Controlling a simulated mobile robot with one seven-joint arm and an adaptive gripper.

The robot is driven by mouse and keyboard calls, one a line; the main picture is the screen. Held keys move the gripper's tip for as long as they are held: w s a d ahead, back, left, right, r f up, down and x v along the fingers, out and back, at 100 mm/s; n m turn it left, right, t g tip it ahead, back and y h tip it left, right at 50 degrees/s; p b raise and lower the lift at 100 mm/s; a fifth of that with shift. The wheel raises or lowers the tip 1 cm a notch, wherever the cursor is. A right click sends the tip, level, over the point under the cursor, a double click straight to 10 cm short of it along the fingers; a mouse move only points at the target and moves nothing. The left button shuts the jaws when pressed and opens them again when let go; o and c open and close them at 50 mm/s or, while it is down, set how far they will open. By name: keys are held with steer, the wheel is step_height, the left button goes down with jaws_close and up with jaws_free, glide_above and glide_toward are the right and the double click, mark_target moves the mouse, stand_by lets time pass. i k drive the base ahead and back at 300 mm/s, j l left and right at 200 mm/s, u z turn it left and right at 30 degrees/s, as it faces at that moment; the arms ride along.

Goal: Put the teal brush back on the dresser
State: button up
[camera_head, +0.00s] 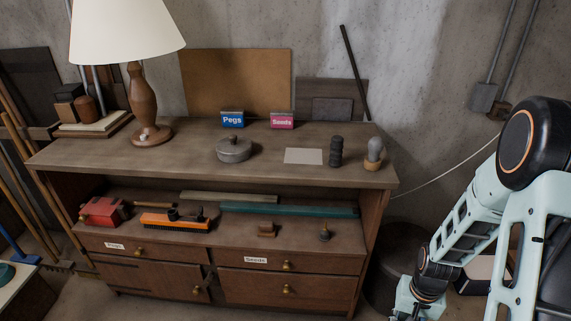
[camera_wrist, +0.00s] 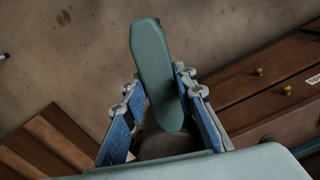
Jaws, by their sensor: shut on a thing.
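The teal brush (camera_wrist: 152,70) is a long, flat, rounded teal piece in the wrist view. It stands up between the blue-padded fingers of my gripper (camera_wrist: 156,88), which is shut on it. No bristles can be made out. In the head view my arm hangs to the right of the dresser, and its end runs out of the bottom edge, so the brush does not show there. The wooden dresser (camera_head: 190,153) fills the middle of the head view. Its drawer fronts (camera_wrist: 255,95) show at the right of the wrist view, beyond the fingers.
On the dresser top stand a lamp (camera_head: 143,105), a grey lidded pot (camera_head: 234,150), a pale card (camera_head: 303,156), dark stacked pieces (camera_head: 336,152) and a knobbed piece (camera_head: 374,154). An orange brush (camera_head: 175,222) and a teal bar (camera_head: 290,210) lie on the lower shelf.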

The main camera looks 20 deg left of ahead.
mark_target(286, 158)
steer(key=i+j, duration=0.1)
steer(key=j, duration=0.35)
steer(key=i+j, duration=0.1)
steer(key=j, duration=0.3)
steer(key=i+j, duration=0.1)
steer(key=j, duration=0.35)
